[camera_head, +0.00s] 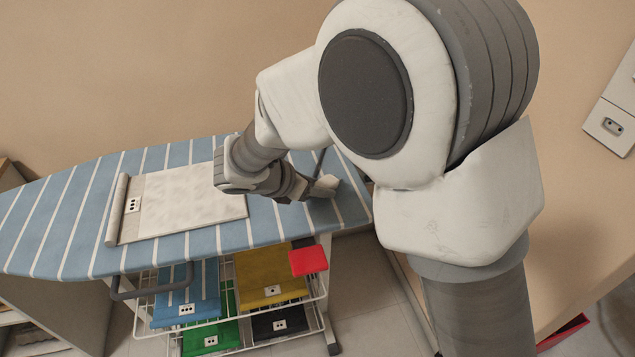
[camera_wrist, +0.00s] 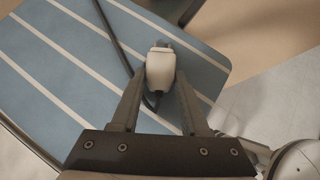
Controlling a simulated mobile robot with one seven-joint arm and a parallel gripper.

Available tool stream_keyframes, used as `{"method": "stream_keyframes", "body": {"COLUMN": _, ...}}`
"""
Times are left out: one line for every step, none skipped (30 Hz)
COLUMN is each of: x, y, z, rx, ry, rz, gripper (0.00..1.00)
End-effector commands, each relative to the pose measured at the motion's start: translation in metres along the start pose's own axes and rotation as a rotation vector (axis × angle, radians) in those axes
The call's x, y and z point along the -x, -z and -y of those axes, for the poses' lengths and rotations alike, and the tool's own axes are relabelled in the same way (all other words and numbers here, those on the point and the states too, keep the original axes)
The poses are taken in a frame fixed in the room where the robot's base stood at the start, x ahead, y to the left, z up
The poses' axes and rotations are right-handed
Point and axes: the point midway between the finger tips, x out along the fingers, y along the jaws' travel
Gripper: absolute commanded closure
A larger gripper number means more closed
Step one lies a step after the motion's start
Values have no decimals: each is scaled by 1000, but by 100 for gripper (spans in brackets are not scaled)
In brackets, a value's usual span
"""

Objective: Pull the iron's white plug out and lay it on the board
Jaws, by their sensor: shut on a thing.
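The white plug (camera_wrist: 160,70) sits between the two fingertips of my gripper (camera_wrist: 160,82) in the wrist view. The fingers are shut on its sides, and the metal end points away from me. A dark cord (camera_wrist: 112,38) runs across the blue, white-striped board (camera_wrist: 50,85) and loops below the plug. In the head view my gripper (camera_head: 307,188) is over the right end of the board (camera_head: 70,215), with a pale shape at its tips that looks like the plug. I cannot tell whether the plug touches the board. I cannot make out the iron.
A pale folded cloth (camera_head: 185,205) lies on the board, left of my gripper. A wall socket plate (camera_head: 610,122) at the upper right shows no plug in it. Below the board, a white wire rack (camera_head: 222,270) holds coloured folded cloths. A red piece (camera_head: 308,260) is near its right end.

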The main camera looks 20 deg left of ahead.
Motion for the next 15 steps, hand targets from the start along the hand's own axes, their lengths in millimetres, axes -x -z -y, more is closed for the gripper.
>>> {"method": "stream_keyframes", "body": {"x": -4, "y": 4, "z": 0, "rx": 0, "ry": 0, "rz": 0, "gripper": 100}}
{"method": "stream_keyframes", "body": {"x": -5, "y": 5, "z": 0, "rx": 0, "ry": 0, "rz": 0, "gripper": 100}}
{"method": "stream_keyframes", "body": {"x": -6, "y": 6, "z": 0, "rx": 0, "ry": 0, "rz": 0, "gripper": 100}}
{"method": "stream_keyframes", "body": {"x": -6, "y": 7, "z": 0, "rx": 0, "ry": 0, "rz": 0, "gripper": 100}}
{"method": "stream_keyframes", "body": {"x": -6, "y": 7, "z": 0, "rx": -1, "ry": -1, "rz": 0, "gripper": 100}}
{"method": "stream_keyframes", "body": {"x": -6, "y": 7, "z": 0, "rx": -1, "ry": -1, "rz": 0, "gripper": 100}}
{"method": "stream_keyframes", "body": {"x": -6, "y": 7, "z": 0, "rx": -1, "ry": -1, "rz": 0, "gripper": 100}}
{"method": "stream_keyframes", "body": {"x": -6, "y": 7, "z": 0, "rx": -1, "ry": -1, "rz": 0, "gripper": 100}}
{"method": "stream_keyframes", "body": {"x": -6, "y": 7, "z": 0, "rx": -1, "ry": -1, "rz": 0, "gripper": 100}}
{"method": "stream_keyframes", "body": {"x": -6, "y": 7, "z": 0, "rx": -1, "ry": -1, "rz": 0, "gripper": 100}}
{"method": "stream_keyframes", "body": {"x": -6, "y": 7, "z": 0, "rx": -1, "ry": -1, "rz": 0, "gripper": 100}}
{"method": "stream_keyframes", "body": {"x": -6, "y": 7, "z": 0, "rx": -1, "ry": -1, "rz": 0, "gripper": 100}}
{"method": "stream_keyframes", "body": {"x": -6, "y": 7, "z": 0, "rx": -1, "ry": -1, "rz": 0, "gripper": 100}}
{"method": "stream_keyframes", "body": {"x": -6, "y": 7, "z": 0, "rx": 0, "ry": -1, "rz": 0, "gripper": 50}}
{"method": "stream_keyframes", "body": {"x": -6, "y": 7, "z": 0, "rx": -1, "ry": 0, "rz": 0, "gripper": 43}}
